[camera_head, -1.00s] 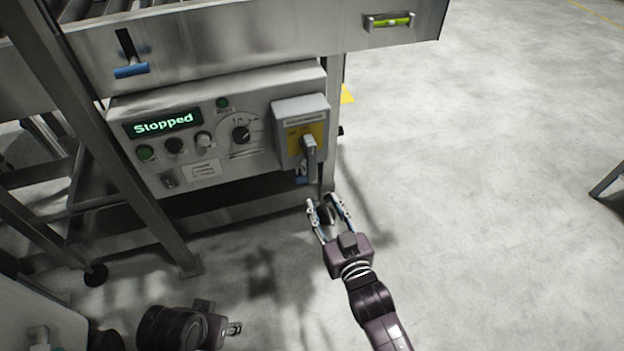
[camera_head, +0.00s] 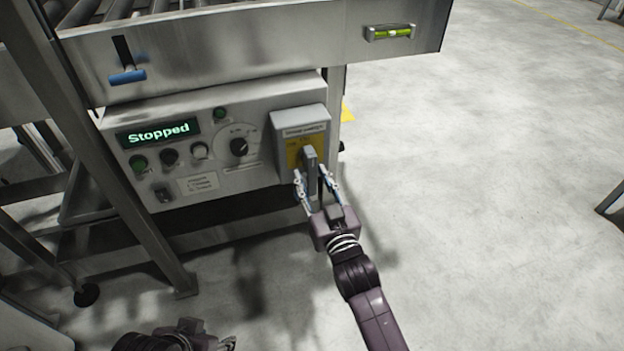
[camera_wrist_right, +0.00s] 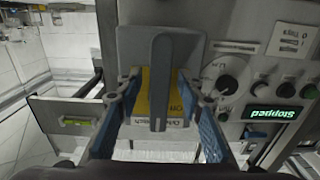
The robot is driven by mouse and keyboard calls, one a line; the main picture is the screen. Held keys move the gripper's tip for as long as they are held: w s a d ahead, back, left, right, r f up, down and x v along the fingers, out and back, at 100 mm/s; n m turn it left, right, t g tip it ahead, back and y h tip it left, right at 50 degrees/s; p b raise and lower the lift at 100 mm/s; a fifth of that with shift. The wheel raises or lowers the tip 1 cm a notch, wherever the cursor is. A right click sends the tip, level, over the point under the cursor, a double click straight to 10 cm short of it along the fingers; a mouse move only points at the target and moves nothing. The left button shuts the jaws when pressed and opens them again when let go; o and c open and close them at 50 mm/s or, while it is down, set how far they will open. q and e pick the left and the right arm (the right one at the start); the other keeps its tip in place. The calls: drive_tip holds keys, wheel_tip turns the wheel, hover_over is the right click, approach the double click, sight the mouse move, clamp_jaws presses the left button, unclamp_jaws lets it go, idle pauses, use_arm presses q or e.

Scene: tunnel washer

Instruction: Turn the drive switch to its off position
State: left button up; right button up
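The drive switch is a grey box (camera_head: 299,122) with a yellow plate at the right end of the control panel. Its grey lever (camera_head: 309,158) points downward in the head view. The lever (camera_wrist_right: 160,70) also shows in the wrist view, which is upside down. My right gripper (camera_head: 311,178) is open just below and in front of the box. In the wrist view the fingers of the right gripper (camera_wrist_right: 160,92) stand on either side of the lever, with visible gaps. My left gripper (camera_head: 228,343) is partly cut off at the bottom edge, and its finger state is unclear.
The control panel (camera_head: 235,180) has a display (camera_head: 158,133) reading "Stopped", a black rotary knob (camera_head: 239,147) and several buttons left of the switch. A steel frame rail with a spirit level (camera_head: 390,33) runs above. Floor to the right is clear.

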clamp_jaws()
idle(0.3)
idle(0.3)
